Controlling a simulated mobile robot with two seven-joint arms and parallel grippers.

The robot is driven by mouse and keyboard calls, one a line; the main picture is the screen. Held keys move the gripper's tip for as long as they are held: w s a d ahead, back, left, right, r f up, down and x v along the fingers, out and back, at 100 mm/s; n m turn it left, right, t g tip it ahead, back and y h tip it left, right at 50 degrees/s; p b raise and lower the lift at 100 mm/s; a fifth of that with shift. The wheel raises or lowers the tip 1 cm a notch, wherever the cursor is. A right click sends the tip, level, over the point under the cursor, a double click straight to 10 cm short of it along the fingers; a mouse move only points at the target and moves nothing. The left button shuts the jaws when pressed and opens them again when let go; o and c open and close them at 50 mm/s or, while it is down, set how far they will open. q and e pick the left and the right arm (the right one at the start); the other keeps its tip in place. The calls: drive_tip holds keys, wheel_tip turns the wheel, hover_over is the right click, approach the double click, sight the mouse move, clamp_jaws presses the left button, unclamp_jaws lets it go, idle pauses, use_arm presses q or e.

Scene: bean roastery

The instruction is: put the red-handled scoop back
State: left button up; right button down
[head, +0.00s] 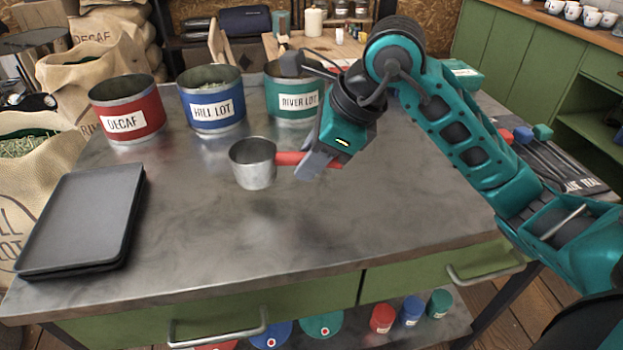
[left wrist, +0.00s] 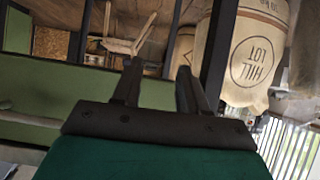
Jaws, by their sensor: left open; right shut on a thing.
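The scoop (head: 253,165) has a grey metal cup and a red handle, and it shows in the head view over the middle of the metal table (head: 330,240). My right gripper (head: 312,166) is shut on its red handle. The cup is upright with its opening facing up. I cannot tell whether its base touches the table. My left gripper (left wrist: 155,85) shows in the left wrist view, open and empty, away from the tabletop. The left gripper is not visible in the head view.
A red DECAF tin (head: 127,112), a blue HILL LOT tin (head: 211,102) and a teal RIVER LOT tin (head: 293,97) stand along the back. Dark trays (head: 85,215) lie at left. Colour-tipped tools (head: 545,155) lie at right. The front middle is clear.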

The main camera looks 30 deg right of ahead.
wheel_tip(320, 180, down, 4)
drive_tip(key=shift+r+b, duration=0.1)
drive_tip(key=shift+b, duration=0.3)
drive_tip(key=c, duration=0.9)
unclamp_jaws()
